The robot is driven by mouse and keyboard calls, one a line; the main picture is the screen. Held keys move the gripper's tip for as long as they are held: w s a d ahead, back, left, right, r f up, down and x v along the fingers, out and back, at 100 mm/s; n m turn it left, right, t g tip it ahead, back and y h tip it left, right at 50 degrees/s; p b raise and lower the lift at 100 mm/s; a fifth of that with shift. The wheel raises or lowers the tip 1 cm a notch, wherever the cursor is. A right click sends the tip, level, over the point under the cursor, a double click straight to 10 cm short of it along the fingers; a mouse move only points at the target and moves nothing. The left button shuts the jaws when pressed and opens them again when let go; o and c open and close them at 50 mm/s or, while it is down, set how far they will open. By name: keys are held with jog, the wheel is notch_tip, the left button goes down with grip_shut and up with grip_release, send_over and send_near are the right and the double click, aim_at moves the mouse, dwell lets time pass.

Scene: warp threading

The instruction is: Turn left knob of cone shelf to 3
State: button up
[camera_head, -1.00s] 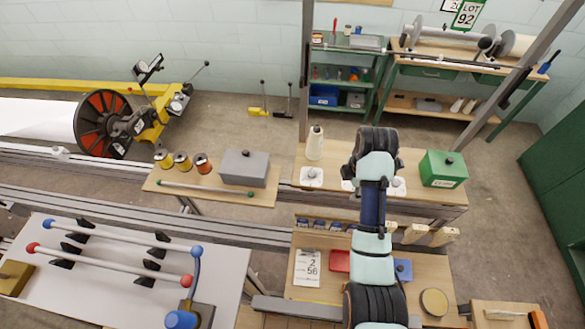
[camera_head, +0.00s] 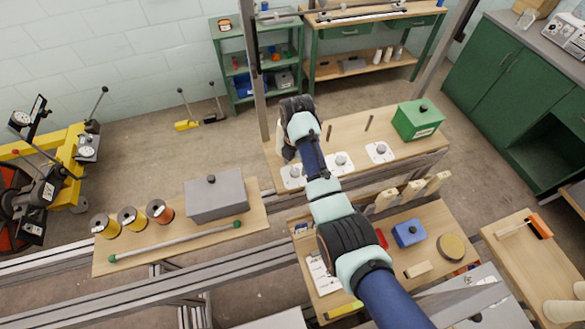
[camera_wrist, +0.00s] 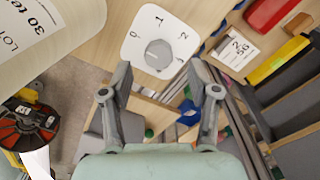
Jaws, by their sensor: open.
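The cone shelf (camera_head: 400,131) is a wooden board bearing a row of knobs on white plates. The left knob (camera_head: 294,171) is at its left end, partly behind my arm. In the wrist view, a grey faceted knob (camera_wrist: 158,54) stands on a white plate (camera_wrist: 132,48) with digits around it, 0 at the left; its pointer setting is unclear. My gripper (camera_wrist: 158,93) is open and empty. Its two fingers are spread below the knob in the picture, not closed on it. The head view mostly hides the gripper behind my wrist.
A pale cone with a LOT label (camera_wrist: 50,35) stands close beside the dial, upper left in the wrist view. Two more knobs (camera_head: 341,160) (camera_head: 380,149), bare pegs and a green box (camera_head: 418,120) sit along the shelf. A grey box (camera_head: 215,196) is on the board at left.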

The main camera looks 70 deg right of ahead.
aim_at(295, 171)
notch_tip(295, 171, down, 4)
jog(key=shift+r, duration=0.25)
jog(key=c, duration=1.2)
jog(key=shift+o, duration=0.2)
jog(key=shift+r, duration=0.1)
